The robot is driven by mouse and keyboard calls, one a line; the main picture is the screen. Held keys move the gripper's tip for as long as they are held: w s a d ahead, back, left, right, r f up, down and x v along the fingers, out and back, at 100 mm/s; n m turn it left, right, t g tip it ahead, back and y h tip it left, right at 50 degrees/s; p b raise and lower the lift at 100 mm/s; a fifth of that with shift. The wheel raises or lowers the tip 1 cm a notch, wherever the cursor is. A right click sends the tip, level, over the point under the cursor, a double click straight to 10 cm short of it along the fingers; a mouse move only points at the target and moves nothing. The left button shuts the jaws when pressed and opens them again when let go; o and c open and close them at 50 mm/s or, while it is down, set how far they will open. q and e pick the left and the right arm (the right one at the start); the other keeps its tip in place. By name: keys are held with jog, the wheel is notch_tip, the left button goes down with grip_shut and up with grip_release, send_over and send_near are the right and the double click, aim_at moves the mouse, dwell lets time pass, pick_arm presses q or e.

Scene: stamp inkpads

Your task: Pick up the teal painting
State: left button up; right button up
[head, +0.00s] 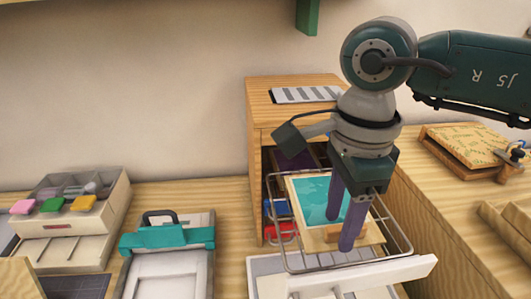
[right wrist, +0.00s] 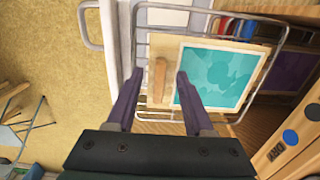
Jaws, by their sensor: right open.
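The teal painting (head: 313,196) has a pale wooden border and rests on a wire rack (head: 402,240) in front of the wooden cabinet. It also shows in the right wrist view (right wrist: 218,75), with a small wooden bar (right wrist: 159,82) along its near edge. My right gripper (head: 338,235) points down over the front part of the painting. It is open and empty, and its fingers partly hide the picture. In the right wrist view the fingertips (right wrist: 160,73) lie either side of the wooden bar. I cannot tell whether they touch it. My left gripper is out of view.
The wooden cabinet (head: 258,108) stands behind the rack, with a white drawer front (head: 412,273) below it. A teal-and-white device (head: 165,240) and a box with coloured pads (head: 98,190) are at left. A clipped wooden board (head: 465,145) lies at right.

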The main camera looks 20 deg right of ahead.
jog(key=shift+f, duration=0.1)
jog(key=shift+c, duration=0.2)
grip_shut()
